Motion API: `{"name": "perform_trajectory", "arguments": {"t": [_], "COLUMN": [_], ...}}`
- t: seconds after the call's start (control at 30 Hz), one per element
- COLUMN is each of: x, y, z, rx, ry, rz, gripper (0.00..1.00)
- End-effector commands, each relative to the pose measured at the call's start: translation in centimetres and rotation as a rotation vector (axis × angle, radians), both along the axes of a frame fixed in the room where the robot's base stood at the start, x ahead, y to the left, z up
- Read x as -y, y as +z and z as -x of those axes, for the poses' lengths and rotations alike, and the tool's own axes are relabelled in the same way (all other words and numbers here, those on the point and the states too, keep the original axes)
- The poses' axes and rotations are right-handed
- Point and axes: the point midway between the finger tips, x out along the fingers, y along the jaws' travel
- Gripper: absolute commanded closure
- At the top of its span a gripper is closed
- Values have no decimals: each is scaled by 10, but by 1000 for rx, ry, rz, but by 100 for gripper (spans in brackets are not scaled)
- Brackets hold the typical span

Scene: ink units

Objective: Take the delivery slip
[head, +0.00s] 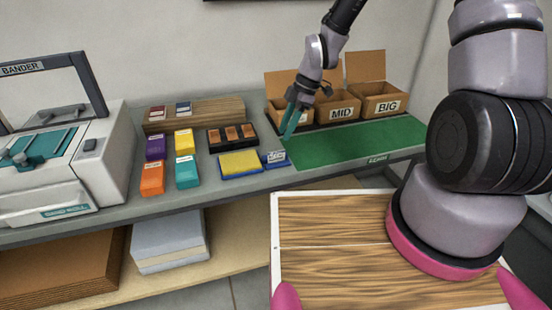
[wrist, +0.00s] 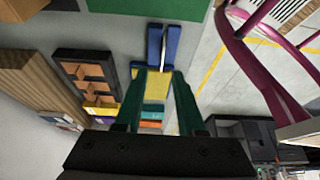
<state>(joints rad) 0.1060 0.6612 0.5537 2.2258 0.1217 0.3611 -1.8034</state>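The delivery slip (head: 277,156) appears to be the small white printed paper standing in a blue holder (head: 276,164) near the table's front edge, left of the green mat. In the wrist view the blue holder (wrist: 155,45) lies just beyond the fingertips, with a thin pale edge (wrist: 163,48) in its slot. My gripper (head: 288,135) has teal fingers pointing down, above and slightly right of the slip. In the wrist view my gripper (wrist: 160,76) is open, with nothing held between its fingers.
A yellow pad in a blue tray (head: 240,163) sits left of the holder. A black tray with orange blocks (head: 232,136) and coloured ink boxes (head: 186,171) are farther left. Open cartons (head: 338,107) stand behind the clear green mat (head: 350,143). A bander machine (head: 60,160) fills the far left.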

Motion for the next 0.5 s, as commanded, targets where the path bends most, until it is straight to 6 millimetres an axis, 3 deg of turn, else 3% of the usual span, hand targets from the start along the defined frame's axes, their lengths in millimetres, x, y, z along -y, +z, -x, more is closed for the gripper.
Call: {"name": "perform_trajectory", "arguments": {"t": [0.27,0.5], "x": [-9,-22], "y": [-23,-55], "z": [5,12], "rx": [-2,-3], "ry": [-1,-2], "rz": [2,2], "gripper": [61,61]}}
